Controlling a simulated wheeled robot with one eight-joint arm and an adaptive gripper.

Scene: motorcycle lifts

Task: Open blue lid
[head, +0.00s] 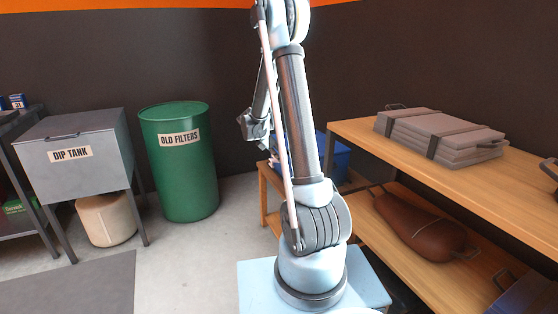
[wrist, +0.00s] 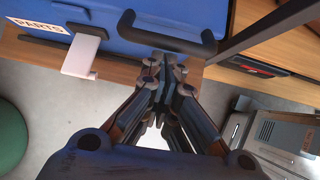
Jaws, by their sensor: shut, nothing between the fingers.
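A blue box (head: 340,160) stands behind my arm on a low wooden bench in the head view, mostly hidden by the arm. In the wrist view its blue surface (wrist: 220,12) fills the top, with a "PARTS" label, a white latch-like piece (wrist: 84,55) and a black bar handle (wrist: 170,40). I cannot clearly tell the lid from the body. My gripper (wrist: 162,60) is shut and empty, its fingertips just below the middle of the handle in the picture. Whether they touch it, I cannot tell. In the head view the gripper is small, left of the box.
The low wooden bench (head: 269,195) is under the box. A wooden shelf unit (head: 370,143) at right bears a strapped grey case (head: 440,135) and a brown bag (head: 420,225). A green drum (head: 180,175) and a grey dip tank (head: 75,160) stand left, with clear floor in front.

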